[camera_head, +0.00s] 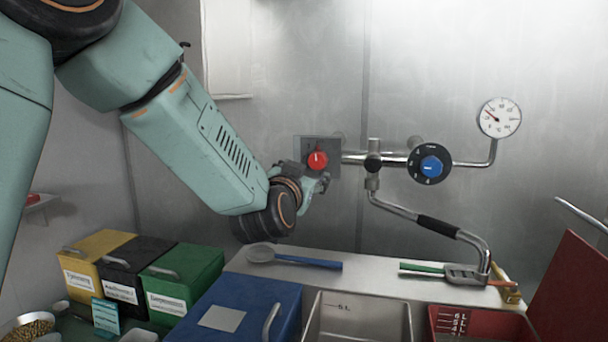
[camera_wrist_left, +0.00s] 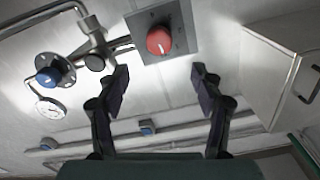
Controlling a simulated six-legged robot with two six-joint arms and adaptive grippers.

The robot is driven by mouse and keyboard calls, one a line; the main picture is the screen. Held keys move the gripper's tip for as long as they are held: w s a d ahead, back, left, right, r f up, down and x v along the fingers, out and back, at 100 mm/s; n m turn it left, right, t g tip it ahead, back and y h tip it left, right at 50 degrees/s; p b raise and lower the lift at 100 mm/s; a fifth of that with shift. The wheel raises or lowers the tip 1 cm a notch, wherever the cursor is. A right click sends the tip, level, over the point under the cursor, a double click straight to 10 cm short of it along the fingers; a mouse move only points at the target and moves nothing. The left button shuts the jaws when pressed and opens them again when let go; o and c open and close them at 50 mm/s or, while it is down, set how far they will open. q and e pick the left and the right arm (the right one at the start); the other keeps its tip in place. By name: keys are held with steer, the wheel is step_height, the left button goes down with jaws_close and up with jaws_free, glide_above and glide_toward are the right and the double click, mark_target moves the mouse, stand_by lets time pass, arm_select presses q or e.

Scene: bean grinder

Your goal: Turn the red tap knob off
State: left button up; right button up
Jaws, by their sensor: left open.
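The red tap knob (camera_head: 317,160) sits on a square grey plate (camera_head: 333,153) on the metal back wall. It also shows in the left wrist view (camera_wrist_left: 159,40), on its plate near the top middle. My left gripper (camera_head: 318,183) is just below the knob in the head view, its fingers small and partly hidden by the wrist. In the left wrist view the gripper (camera_wrist_left: 160,82) has its two dark fingers wide apart with nothing between them. The knob lies beyond the fingertips, apart from both. My right gripper is not in view.
A pipe with a blue knob (camera_head: 431,166) and a pressure gauge (camera_head: 499,118) runs right of the plate. A jointed spout (camera_head: 440,226) hangs below. Yellow, black, green and blue bins (camera_head: 240,311) stand lower left. A blue spoon (camera_head: 293,257) lies on the ledge.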

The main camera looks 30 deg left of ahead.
mark_target(317, 161)
arm_select(q)
steer(key=shift+f, duration=0.1)
steer(key=shift+w+a+n+p, duration=0.45)
steer(key=shift+w+n+p, duration=1.35)
steer(key=shift+n, duration=3.45)
steer(key=shift+w+a+n+p, duration=0.45)
steer(key=shift+w+n+p, duration=1.35)
steer(key=shift+n, duration=3.4)
steer(key=shift+w+a+n+p, duration=0.45)
steer(key=shift+w+n+p, duration=1.35)
steer(key=shift+n, duration=3.45)
steer(key=shift+w+b, duration=0.25)
steer(key=shift+b, duration=0.05)
